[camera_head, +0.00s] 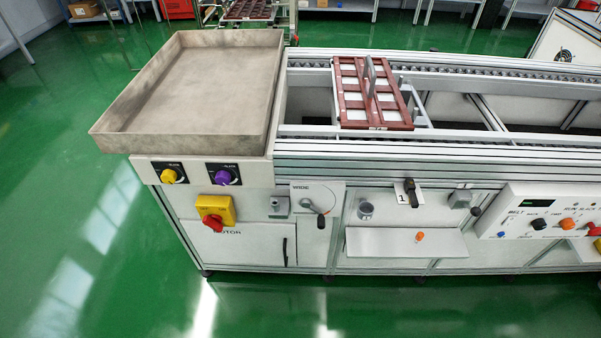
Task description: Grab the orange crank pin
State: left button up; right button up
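A small orange pin (420,236), which looks like the crank pin, is on the white shelf (385,244) on the front of the conveyor bench. It is right of the shelf's middle, near the back edge; its exact shape is too small to tell. Neither of my grippers shows in the head view.
A large grey tray (112,134) tops the bench's left end. A brown-red slotted tray (350,114) sits on the conveyor with a grey upright piece. A red-yellow switch (216,212), a black lever (410,190) and a control panel (540,212) stick out in front. Green floor is clear.

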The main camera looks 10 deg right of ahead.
aim_at(419, 235)
jog(key=l+z, duration=0.2)
jog(key=z, duration=1.3)
jog(key=i+l+u, duration=0.1)
jog(key=l+u, duration=0.15)
jog(key=l, duration=0.25)
jog(key=i+l+u, duration=0.1)
jog(key=l+u, duration=0.15)
jog(key=l, duration=0.3)
